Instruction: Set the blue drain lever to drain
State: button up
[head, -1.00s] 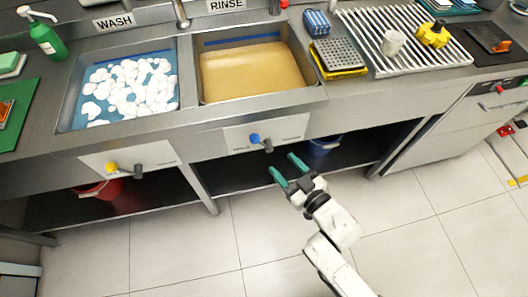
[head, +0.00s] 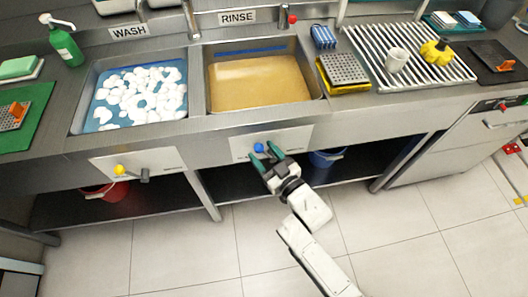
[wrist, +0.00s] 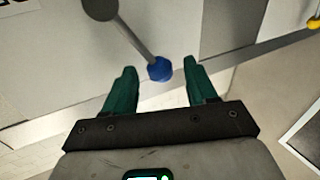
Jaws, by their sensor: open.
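The blue drain lever is a grey bar with a blue round knob (head: 258,148), mounted on the pale panel (head: 292,138) below the rinse sink. In the wrist view the bar runs from a dark round pivot (wrist: 100,8) to the blue knob (wrist: 160,69). My gripper (head: 264,154) is open at the panel, its green fingers pointing at the lever. In the wrist view the knob shows between the tips of my gripper (wrist: 160,78), with a gap on each side. Whether the tips reach past the knob is unclear. In the head view my fingers hide part of the lever.
The rinse sink (head: 211,103) holds brownish water. The wash sink (head: 75,128), with foam, is to its left. A yellow-knobbed lever (head: 120,170) is on the left panel. A blue bucket (head: 322,160) and a red bucket (head: 117,192) stand underneath. The floor in front is clear.

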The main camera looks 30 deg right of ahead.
jog(key=shift+w, duration=0.2)
grip_shut()
dwell(0.5)
